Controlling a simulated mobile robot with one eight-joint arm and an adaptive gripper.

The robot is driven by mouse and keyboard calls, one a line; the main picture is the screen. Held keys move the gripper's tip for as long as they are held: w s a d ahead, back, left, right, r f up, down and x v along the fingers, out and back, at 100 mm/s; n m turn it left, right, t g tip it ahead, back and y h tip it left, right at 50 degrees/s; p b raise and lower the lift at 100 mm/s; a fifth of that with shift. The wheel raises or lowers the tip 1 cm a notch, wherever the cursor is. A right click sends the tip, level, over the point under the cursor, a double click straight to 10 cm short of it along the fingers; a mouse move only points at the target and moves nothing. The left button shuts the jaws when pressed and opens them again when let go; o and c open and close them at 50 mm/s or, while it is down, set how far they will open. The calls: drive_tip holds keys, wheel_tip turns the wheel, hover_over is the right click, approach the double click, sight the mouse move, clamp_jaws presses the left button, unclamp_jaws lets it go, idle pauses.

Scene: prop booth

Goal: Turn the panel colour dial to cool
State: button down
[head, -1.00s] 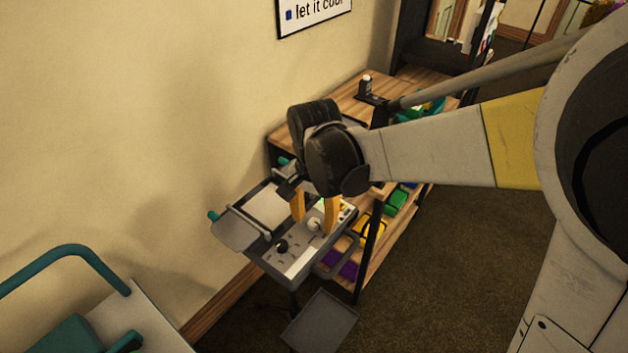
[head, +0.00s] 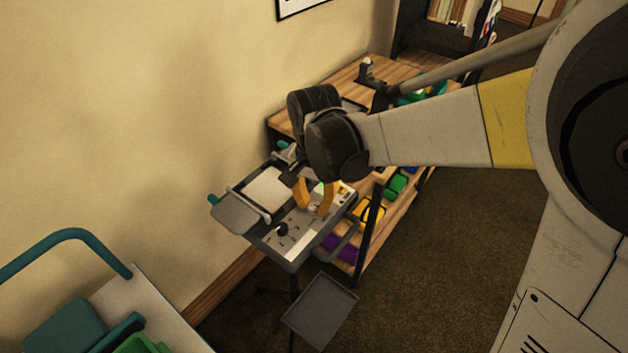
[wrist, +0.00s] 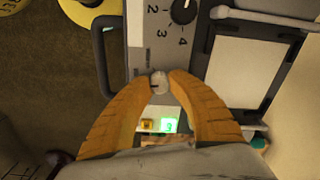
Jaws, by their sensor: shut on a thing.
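The control panel (head: 272,246) is a grey stand with a pale face by the wall. It carries a black dial (head: 282,229), also in the wrist view (wrist: 183,11) beside the numbers 2, 3 and 4. A pale round dial (wrist: 159,84) with a dark pointer mark sits further along the panel face. My gripper (head: 313,209) has its orange fingers shut on this pale dial, one fingertip on each side in the wrist view (wrist: 159,80). The pointer's setting and any words by it are too small to read. In the head view the fingers mostly hide the pale dial.
A white screen (head: 266,194) and a bar flank the panel face. A wooden shelf (head: 340,100) with coloured bins stands behind. A grey tray (head: 320,310) sits low in front.

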sight(314, 205)
drive_tip(key=n, duration=0.5)
drive_tip(key=shift+n+p, duration=0.35)
drive_tip(key=shift+n, duration=0.05)
drive_tip(key=n, duration=0.5)
idle(0.4)
drive_tip(key=c, duration=1.2)
unclamp_jaws()
wheel_tip(314, 205, up, 12)
